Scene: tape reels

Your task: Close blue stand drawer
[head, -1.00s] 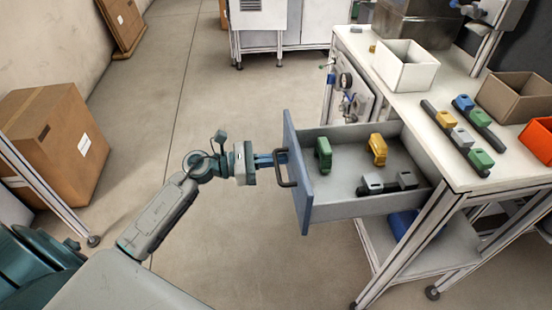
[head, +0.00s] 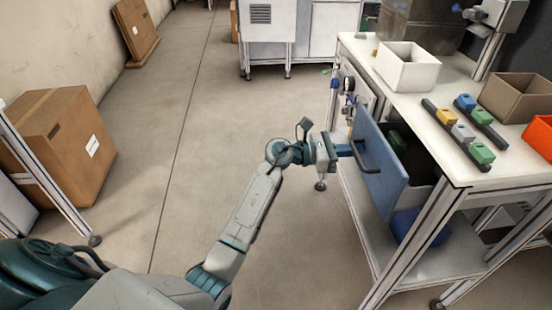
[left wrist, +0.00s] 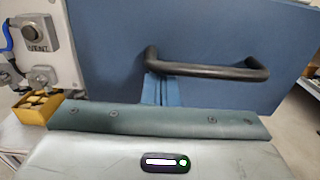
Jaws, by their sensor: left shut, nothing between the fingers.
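A green piece (head: 398,142) shows in the dark gap; the rest of the contents is hidden. The black handle (head: 366,160) sits on the front. My left gripper (head: 346,150) is shut and empty, its fingertips at the drawer front by the handle. In the left wrist view the blue fingers (left wrist: 161,90) lie under the handle (left wrist: 205,68), against or very near the blue panel (left wrist: 190,30). My right gripper is not in view.
The workbench top (head: 400,85) holds a white bin (head: 407,68), a brown bin (head: 515,98), an orange bin (head: 540,135) and racks with coloured pieces. A blue bin (head: 408,228) is on the lower shelf. Cardboard boxes (head: 60,150) stand at left. The floor between is clear.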

